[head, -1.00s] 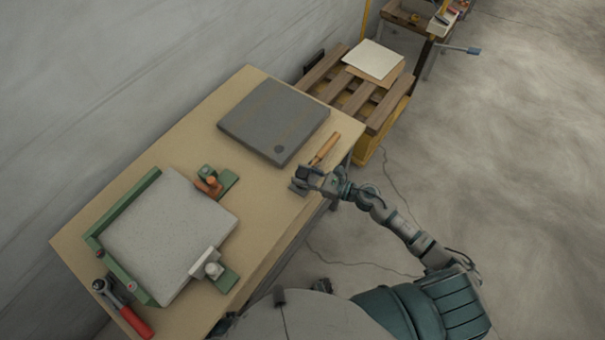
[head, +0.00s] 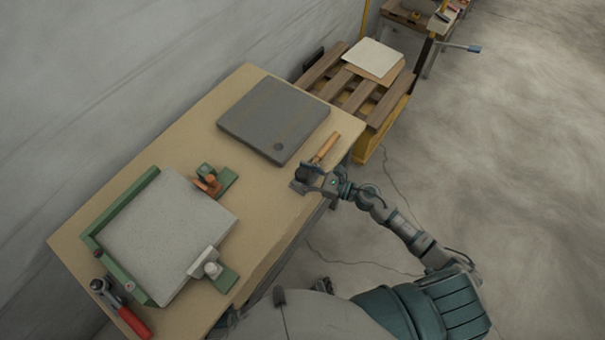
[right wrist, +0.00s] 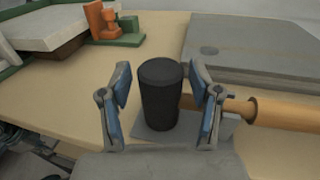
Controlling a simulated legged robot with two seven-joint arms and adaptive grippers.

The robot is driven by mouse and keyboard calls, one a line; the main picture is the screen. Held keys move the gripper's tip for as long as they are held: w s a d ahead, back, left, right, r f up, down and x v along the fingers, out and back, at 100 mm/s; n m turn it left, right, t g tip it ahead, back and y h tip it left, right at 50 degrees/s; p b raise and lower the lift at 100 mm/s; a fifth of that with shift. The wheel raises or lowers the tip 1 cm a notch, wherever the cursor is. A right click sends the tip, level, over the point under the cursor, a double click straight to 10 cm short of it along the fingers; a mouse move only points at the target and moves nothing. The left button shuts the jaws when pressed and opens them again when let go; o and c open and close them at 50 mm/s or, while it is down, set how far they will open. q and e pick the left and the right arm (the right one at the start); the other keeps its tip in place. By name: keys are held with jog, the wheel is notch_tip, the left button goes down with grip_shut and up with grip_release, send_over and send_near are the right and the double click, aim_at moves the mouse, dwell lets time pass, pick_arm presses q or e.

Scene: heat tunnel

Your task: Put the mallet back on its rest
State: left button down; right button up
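The mallet has a black cylindrical head (right wrist: 160,95) and a pale wooden handle (head: 326,147). It is at the right edge of the workbench, beside the dark slab. In the right wrist view the head stands upright on a flat grey plate (right wrist: 150,132), which seems to be the rest, and the handle (right wrist: 285,115) runs off to the right. My right gripper (right wrist: 162,100) is open, with one blue-padded finger on each side of the head. A gap shows at the left finger; the right finger is close to the head and handle. My left gripper is out of view.
A dark grey slab (head: 273,118) lies behind the mallet. A light slab (head: 168,235) sits in a green frame (head: 121,212) with clamps at the left. A red-handled tool (head: 130,318) lies at the front left. A pallet (head: 345,92) stands beyond the bench.

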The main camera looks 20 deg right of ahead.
jog(key=shift+f, duration=0.15)
jog(key=shift+s+d, duration=0.1)
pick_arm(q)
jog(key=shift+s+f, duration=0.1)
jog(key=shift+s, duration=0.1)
pick_arm(e)
jog(key=v, duration=1.1)
jog(key=shift+s+d, duration=0.2)
jog(key=shift+d, duration=0.2)
